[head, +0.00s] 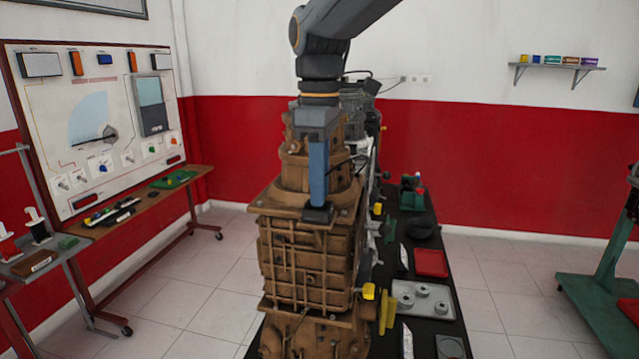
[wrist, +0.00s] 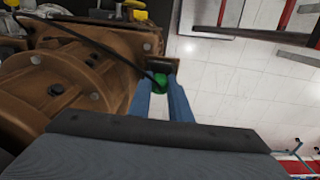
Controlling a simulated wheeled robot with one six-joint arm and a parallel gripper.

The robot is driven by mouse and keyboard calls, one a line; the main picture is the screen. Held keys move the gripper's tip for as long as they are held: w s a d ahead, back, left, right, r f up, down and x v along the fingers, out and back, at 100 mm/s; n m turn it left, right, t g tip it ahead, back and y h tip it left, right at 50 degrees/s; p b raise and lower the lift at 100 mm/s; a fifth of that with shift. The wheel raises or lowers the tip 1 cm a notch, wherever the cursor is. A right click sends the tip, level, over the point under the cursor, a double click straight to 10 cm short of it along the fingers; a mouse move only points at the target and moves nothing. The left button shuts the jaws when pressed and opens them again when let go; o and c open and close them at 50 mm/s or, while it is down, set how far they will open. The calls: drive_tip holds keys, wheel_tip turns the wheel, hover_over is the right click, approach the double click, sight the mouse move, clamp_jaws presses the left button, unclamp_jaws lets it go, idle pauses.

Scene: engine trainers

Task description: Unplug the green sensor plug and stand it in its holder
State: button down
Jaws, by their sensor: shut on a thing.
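The green sensor plug (wrist: 160,81) is between the fingertips in the wrist view. A black cable (wrist: 108,50) runs from the upper left towards it. My gripper (wrist: 161,92) is shut on the plug, next to a brown bracket at the side of the brown engine (wrist: 85,75). I cannot tell whether the plug is still seated. In the head view my gripper (head: 318,207) points down in front of the brown engine (head: 305,240), and the plug is hidden there. I cannot make out the plug's holder for certain.
A black-topped bench (head: 418,230) right of the engine carries a red tray (head: 431,263), a grey tray with round parts (head: 423,312) and a green device (head: 411,191). A training board (head: 95,130) stands at left. A green stand (head: 605,250) is at far right. Open tiled floor lies between.

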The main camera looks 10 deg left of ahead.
drive_tip(key=shift+f, duration=0.65)
drive_tip(key=c, duration=1.6)
unclamp_jaws()
drive_tip(key=shift+f, duration=0.1)
drive_tip(key=shift+o, duration=0.2)
drive_tip(key=shift+f, duration=0.1)
drive_tip(key=shift+s, duration=0.1)
drive_tip(key=shift+b, duration=0.3)
drive_tip(key=r, duration=0.2)
drive_tip(key=r+b, duration=0.1)
drive_tip(key=r, duration=0.2)
drive_tip(key=r+b, duration=0.1)
drive_tip(key=r, duration=0.2)
drive_tip(key=shift+w, duration=0.3)
drive_tip(key=shift+r, duration=0.35)
drive_tip(key=shift+s, duration=0.1)
